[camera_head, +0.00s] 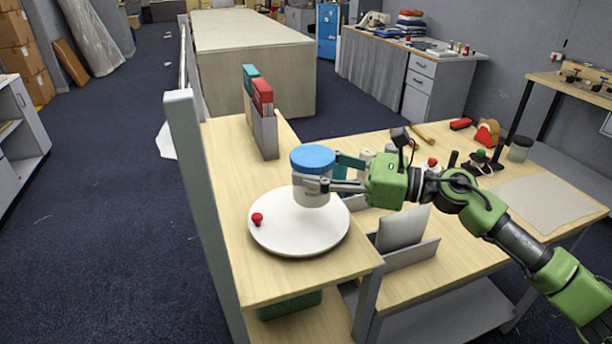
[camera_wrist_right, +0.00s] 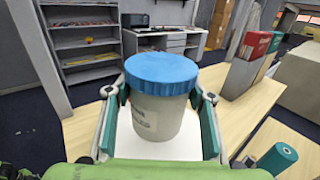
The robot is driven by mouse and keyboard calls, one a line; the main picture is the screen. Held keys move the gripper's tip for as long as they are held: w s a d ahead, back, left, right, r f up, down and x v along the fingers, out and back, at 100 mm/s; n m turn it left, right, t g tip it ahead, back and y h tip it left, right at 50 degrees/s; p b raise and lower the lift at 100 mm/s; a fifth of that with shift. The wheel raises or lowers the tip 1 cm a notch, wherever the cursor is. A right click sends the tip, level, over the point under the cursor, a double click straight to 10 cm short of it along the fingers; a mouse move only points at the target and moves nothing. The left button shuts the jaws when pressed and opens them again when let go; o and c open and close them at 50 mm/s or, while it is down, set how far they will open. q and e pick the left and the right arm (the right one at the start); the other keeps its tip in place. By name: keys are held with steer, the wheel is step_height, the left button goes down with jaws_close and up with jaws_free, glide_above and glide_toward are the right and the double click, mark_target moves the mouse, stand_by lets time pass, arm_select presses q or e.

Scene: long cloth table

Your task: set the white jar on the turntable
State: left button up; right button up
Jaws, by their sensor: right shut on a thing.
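The white jar (camera_head: 311,190) with a blue lid is over the back right part of the round white turntable (camera_head: 290,236) in the head view. My right gripper (camera_head: 322,175) is shut on the jar, one finger on each side, and holds it upright. In the right wrist view the jar (camera_wrist_right: 160,110) stands between the fingers, with the white turntable (camera_wrist_right: 150,150) below it. I cannot tell whether its base touches the turntable. My left gripper is in neither view.
A small red object (camera_head: 257,218) lies on the turntable's left part. A file holder with red and teal binders (camera_head: 263,115) stands behind it. A grey rack (camera_head: 405,245) is to the right, below my arm. A teal cylinder (camera_wrist_right: 278,158) is near the gripper in the wrist view.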

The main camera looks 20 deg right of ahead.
steer(key=shift+w+a+f, duration=0.35)
steer(key=shift+w+f, duration=0.2)
steer(key=shift+f, duration=0.15)
steer(key=shift+w+a+f, duration=0.15)
steer(key=shift+f, duration=0.1)
step_height(320, 180, down, 3)
steer(key=shift+f+p, duration=0.15)
steer(key=shift+p, duration=0.8)
steer(key=shift+f, duration=0.1)
steer(key=o, duration=1.1)
